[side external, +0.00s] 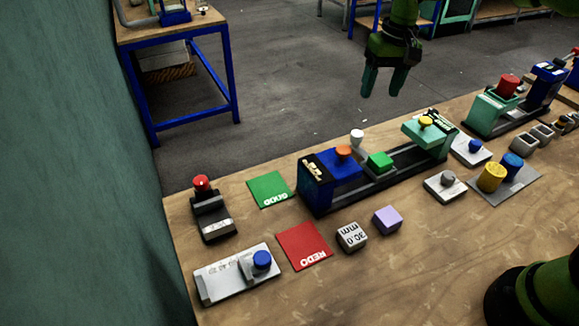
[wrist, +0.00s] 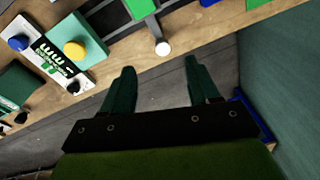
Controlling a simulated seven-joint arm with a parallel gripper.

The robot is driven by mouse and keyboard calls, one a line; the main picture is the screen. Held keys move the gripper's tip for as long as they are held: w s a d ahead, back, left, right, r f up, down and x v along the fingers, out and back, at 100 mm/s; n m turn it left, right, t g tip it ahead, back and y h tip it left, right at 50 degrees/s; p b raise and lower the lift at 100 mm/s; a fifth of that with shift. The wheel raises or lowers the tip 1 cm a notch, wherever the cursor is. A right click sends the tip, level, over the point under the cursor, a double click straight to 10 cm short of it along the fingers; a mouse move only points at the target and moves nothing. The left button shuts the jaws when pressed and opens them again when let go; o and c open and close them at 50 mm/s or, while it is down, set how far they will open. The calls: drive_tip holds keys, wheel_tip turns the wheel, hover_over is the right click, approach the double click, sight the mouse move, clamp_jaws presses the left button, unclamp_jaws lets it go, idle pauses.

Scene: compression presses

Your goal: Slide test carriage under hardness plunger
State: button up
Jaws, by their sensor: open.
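A long tester with a dark rail (side external: 402,160) stands mid-table. A blue housing (side external: 318,185) with an orange knob (side external: 344,152) is at its left end. A teal housing (side external: 428,136) with a yellow knob (side external: 426,121) is at its right end. A green block (side external: 380,161) sits on the rail between them and looks like the carriage. A white-topped knob (side external: 357,136) stands at the tester's far side; it also shows in the wrist view (wrist: 162,48). I cannot tell which part is the plunger. My gripper (side external: 384,85) is open and empty, raised beyond the table's far edge.
Green GOOD (side external: 269,189) and red REDO (side external: 303,246) cards lie left of the tester. A marked grey block (side external: 351,236) and a purple block (side external: 387,220) lie in front. Another teal press (side external: 490,112) stands at the right. A red-knobbed device (side external: 211,217) stands at the left.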

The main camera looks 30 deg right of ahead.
hover_over(358, 134)
drive_tip(key=f, duration=0.2)
drive_tip(key=shift+r+g, duration=0.5)
drive_tip(key=shift+r, duration=0.45)
drive_tip(key=shift+h, duration=0.3)
wheel_tip(358, 134, down, 16)
drive_tip(key=shift+r, duration=0.1)
clamp_jaws()
